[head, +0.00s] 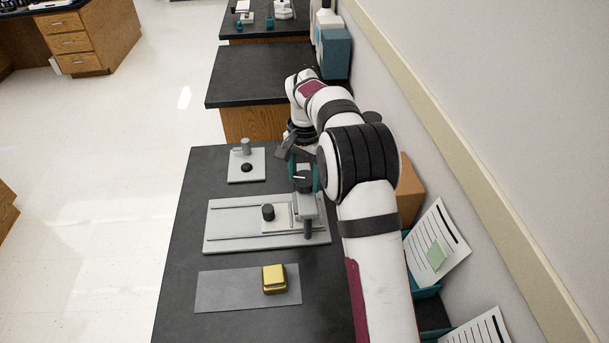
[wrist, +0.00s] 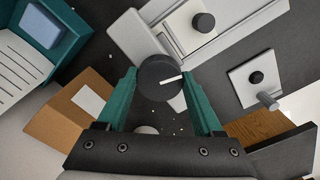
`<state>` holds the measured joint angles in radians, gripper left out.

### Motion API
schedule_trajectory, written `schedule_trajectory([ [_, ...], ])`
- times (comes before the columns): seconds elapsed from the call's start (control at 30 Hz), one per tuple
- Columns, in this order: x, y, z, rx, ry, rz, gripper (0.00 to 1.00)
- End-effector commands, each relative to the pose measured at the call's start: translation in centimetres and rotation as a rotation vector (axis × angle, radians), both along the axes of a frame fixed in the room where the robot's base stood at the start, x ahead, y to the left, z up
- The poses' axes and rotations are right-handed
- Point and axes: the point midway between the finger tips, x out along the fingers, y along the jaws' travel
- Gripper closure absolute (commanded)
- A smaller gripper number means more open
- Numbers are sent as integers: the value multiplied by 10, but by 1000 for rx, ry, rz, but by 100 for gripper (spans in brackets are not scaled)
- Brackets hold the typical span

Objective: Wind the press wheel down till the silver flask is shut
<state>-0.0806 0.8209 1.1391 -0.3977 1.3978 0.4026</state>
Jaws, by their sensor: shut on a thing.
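The press wheel (wrist: 158,78) is a dark round knob with a white line on its top, and it also shows in the head view (head: 302,183). It sits at the top of the grey press (head: 306,208), at the right end of a long grey base plate (head: 225,226). My gripper (wrist: 160,84) has its teal fingers on either side of the wheel and is shut on it. In the wrist view the white line points right and slightly up. I cannot pick out the silver flask for certain; the press and my gripper hide part of the space there.
A pale sliding block with a dark knob (head: 268,212) sits on the base plate. Behind it is a small plate (head: 237,177) with a dark knob and grey post. A yellow block (head: 274,280) lies on a grey mat (head: 222,292). A cardboard box (head: 411,182) stands by the wall.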

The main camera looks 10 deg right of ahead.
Motion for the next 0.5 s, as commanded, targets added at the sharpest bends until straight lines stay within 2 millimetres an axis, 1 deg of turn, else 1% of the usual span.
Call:
schedule_trajectory([
  [0.2, 1, 0, 1, -1, -3, 1, 87],
  [0.23, 1, 0, 1, -1, -3, 1, 28],
  [0.37, 0, 0, 0, -1, -2, 1, 5],
  [0.4, 0, 0, 0, -1, -2, 1, 2],
  [0.5, 0, 0, 0, 0, -1, 1, 2],
])
